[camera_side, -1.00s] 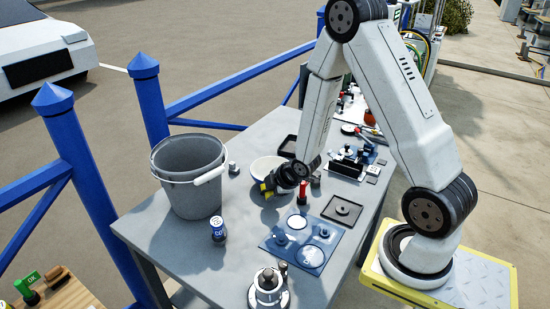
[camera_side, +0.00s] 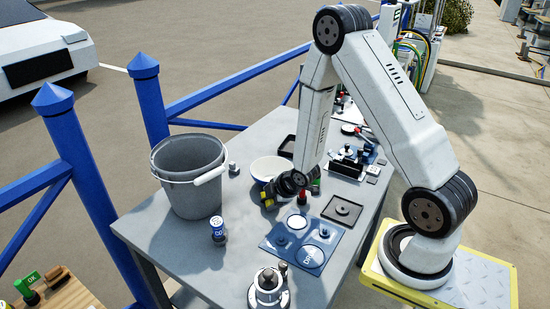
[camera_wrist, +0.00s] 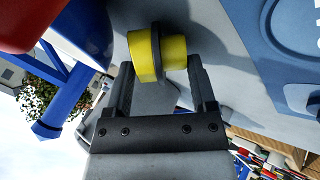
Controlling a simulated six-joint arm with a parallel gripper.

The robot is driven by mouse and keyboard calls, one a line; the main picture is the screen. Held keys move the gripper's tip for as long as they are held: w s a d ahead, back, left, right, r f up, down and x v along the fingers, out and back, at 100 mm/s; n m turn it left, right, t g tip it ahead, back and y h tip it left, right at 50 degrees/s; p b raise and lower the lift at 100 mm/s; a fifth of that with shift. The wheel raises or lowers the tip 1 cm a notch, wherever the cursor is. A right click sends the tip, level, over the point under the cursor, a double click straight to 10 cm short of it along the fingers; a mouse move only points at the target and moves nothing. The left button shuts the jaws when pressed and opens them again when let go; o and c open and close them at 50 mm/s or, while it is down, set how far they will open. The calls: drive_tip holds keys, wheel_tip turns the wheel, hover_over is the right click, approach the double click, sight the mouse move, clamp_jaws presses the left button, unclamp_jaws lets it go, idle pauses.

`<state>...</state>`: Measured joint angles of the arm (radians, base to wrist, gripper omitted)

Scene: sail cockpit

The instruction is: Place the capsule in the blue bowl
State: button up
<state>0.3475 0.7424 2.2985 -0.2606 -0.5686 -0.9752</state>
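The capsule is yellow with a dark band around its middle. In the wrist view the capsule (camera_wrist: 173,52) lies crosswise at the fingertips of my gripper (camera_wrist: 162,75), a finger at each end. In the side view the yellow of the capsule (camera_side: 268,203) shows at the lower left end of my gripper (camera_side: 276,194). The blue bowl (camera_side: 262,175) has a pale inside and stands on the table just behind my gripper, which overlaps its front edge in this view. The capsule appears in front of the bowl, not in it. Its height above the table is hard to tell.
A grey bucket (camera_side: 185,205) stands left of the bowl. A small blue-and-white can (camera_side: 217,229) is in front. A blue mat (camera_side: 275,246) with round parts and a black tray (camera_side: 342,210) lie nearby. A red-topped item (camera_side: 302,198) is close to my gripper's right.

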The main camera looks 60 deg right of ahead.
drive_tip(key=shift+o, duration=1.2)
drive_tip(key=shift+r, duration=0.2)
drive_tip(key=shift+s+r, duration=0.25)
drive_tip(key=shift+r, duration=0.1)
drive_tip(key=v, duration=0.6)
drive_tip(key=shift+s+r, duration=0.2)
drive_tip(key=s+a+r+m+g+y, duration=0.1)
drive_tip(key=s+a+r+m+g, duration=0.4)
drive_tip(key=a+m, duration=0.5)
wheel_tip(320, 180, up, 3)
drive_tip(key=shift+s+a+f, duration=0.2)
drive_tip(key=shift+s+a, duration=0.3)
drive_tip(key=shift+s, duration=0.1)
